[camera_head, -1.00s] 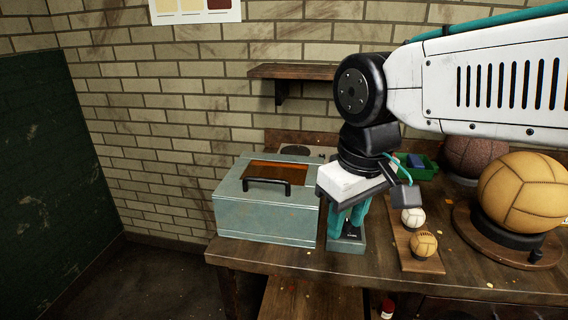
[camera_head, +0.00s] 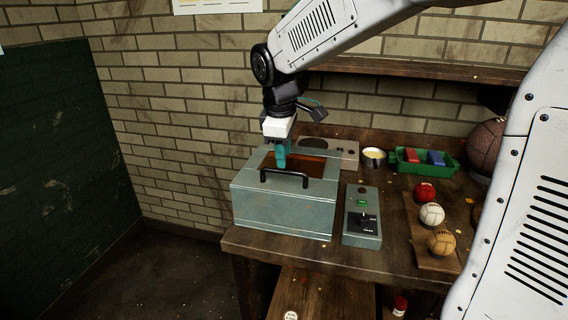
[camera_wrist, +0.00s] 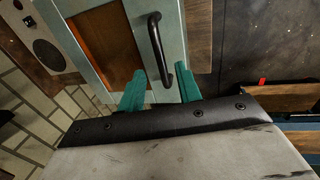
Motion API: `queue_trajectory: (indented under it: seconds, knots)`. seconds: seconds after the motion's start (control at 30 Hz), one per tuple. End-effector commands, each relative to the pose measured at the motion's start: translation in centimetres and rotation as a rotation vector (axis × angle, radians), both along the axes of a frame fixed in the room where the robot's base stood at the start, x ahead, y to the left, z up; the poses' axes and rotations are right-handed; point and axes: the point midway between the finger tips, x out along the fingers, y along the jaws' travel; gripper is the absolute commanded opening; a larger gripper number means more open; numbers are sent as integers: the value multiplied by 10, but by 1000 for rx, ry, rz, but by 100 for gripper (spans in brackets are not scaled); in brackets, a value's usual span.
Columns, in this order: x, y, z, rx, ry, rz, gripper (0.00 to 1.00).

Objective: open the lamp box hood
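The lamp box (camera_head: 285,207) is a worn grey-green metal box on the left end of the workbench. Its hood has an orange window (camera_head: 314,166) on top and a black bar handle (camera_head: 285,178) near the front edge. My gripper (camera_head: 281,163) points down over the hood, just behind the handle in the head view. In the wrist view its two teal fingers (camera_wrist: 160,88) are apart, with one end of the handle (camera_wrist: 157,45) showing between them. I cannot tell whether they touch it. The hood looks closed.
A grey switch box (camera_head: 362,216) with a green light stands right of the lamp box. Farther right are small red, white and tan balls (camera_head: 432,214) on a wooden board. A green tray (camera_head: 425,163) and a cup (camera_head: 374,156) stand behind. A shelf (camera_head: 420,70) hangs above.

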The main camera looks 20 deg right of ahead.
Motion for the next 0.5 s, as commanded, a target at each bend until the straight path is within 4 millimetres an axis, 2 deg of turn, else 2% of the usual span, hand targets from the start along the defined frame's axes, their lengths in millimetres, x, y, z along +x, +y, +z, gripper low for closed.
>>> queue_trajectory:
  seconds: [0.03,0.2,0.5]
  knots:
    - [1,-1,-9,0,5,-2,34]
    - [4,-4,-30,0,3,-2,34]
    - [5,-5,-38,1,0,-3,34]
